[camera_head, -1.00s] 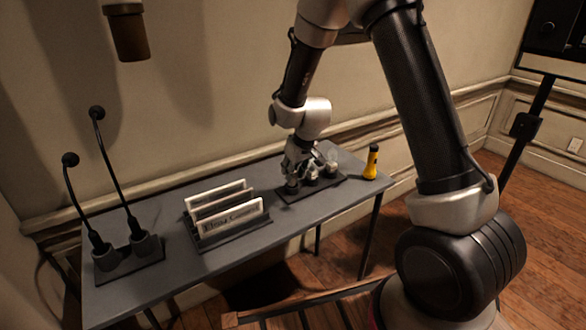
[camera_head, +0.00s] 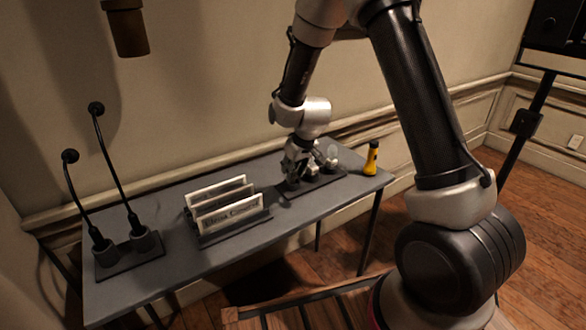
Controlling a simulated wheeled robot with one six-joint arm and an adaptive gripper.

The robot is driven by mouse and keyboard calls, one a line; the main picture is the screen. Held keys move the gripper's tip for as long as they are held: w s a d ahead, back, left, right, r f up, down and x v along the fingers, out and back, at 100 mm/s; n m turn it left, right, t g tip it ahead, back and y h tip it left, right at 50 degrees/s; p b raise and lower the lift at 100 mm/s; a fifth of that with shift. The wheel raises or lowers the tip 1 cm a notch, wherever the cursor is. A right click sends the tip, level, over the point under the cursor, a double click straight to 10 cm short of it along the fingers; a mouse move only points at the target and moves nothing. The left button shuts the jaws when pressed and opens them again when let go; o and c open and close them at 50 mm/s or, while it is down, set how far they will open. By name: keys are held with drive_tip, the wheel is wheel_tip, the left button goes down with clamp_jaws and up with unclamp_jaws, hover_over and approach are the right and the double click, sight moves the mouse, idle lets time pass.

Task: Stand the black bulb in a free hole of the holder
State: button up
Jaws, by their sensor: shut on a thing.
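The holder (camera_head: 328,181) is a dark flat tray on the grey desk, right of the card rack, and small dark shapes stand on it. My gripper (camera_head: 294,176) is low over the holder's left part, fingers pointing down. It is shut on a small dark thing that looks like the black bulb (camera_head: 292,184). The fingers hide most of the bulb, and I cannot tell if its base is in a hole or just above one. A clear bulb (camera_head: 332,153) stands on the holder just right of my gripper. The holes are too small or hidden to make out.
A rack with white name cards (camera_head: 224,204) stands close left of the holder. Two gooseneck microphones (camera_head: 140,240) stand in a base at the far left. A yellow and black flashlight (camera_head: 371,160) stands at the right end. The wall is close behind the desk.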

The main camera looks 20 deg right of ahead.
drive_tip(key=shift+f, duration=0.35)
drive_tip(key=shift+f, duration=0.25)
drive_tip(key=o, duration=1.1)
drive_tip(key=v, duration=1.2)
